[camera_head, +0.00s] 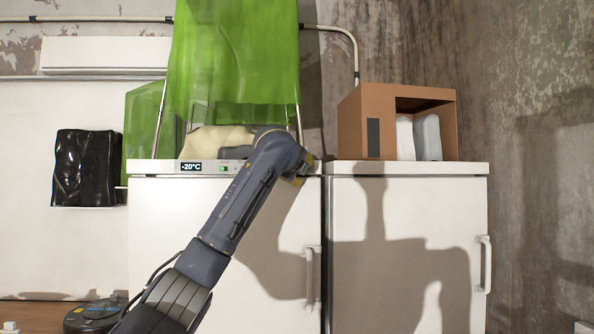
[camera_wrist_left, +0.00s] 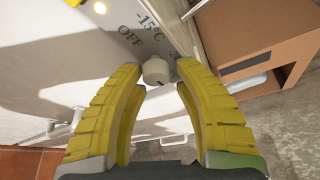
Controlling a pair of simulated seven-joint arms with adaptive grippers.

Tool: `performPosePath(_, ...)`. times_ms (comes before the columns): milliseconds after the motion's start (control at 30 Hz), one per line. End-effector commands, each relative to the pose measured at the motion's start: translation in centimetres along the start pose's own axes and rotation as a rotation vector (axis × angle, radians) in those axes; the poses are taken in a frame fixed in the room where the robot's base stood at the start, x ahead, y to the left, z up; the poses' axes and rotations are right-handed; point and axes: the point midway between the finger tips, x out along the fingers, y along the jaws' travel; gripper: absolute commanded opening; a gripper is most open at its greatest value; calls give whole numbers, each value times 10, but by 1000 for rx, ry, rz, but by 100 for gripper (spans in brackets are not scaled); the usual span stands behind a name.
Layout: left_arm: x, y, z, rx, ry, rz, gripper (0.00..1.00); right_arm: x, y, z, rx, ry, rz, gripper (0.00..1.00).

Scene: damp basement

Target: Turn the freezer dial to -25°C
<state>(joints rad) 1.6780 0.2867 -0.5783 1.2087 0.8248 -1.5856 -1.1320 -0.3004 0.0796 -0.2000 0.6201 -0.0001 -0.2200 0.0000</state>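The white freezer (camera_head: 160,225) stands on the left, with a lit display (camera_head: 191,167) reading -20°C on its top front strip. The white round dial (camera_wrist_left: 156,72) shows in the left wrist view, with OFF and -15°C printed near it. In the head view the dial is hidden behind my left arm. My left gripper (camera_wrist_left: 159,80) has its yellow fingers apart, one tip on each side of the dial, with some gap; I cannot tell whether either touches. In the head view the gripper is mostly hidden behind my wrist. My right gripper is out of view.
A second white cabinet (camera_head: 400,270) stands right of the freezer, with a brown open box (camera_head: 375,125) holding pale items on top. Green translucent sheeting (camera_head: 235,70) hangs above the freezer. A black wrapped bundle (camera_head: 85,165) sits at left. Handles stick out from both doors.

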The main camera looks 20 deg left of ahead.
Motion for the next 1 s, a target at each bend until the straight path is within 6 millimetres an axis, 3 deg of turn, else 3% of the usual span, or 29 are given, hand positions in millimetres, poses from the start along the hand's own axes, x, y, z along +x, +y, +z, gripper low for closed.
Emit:
performPosePath(100, 0, 1, 4, -3, -5, 1, 46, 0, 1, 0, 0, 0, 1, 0)
performPosePath(533, -10, 0, 6, -6, -7, -1, 46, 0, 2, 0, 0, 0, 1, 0)
performPosePath(1000, -83, 0, 4, -3, -6, -2, 46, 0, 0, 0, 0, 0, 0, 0)
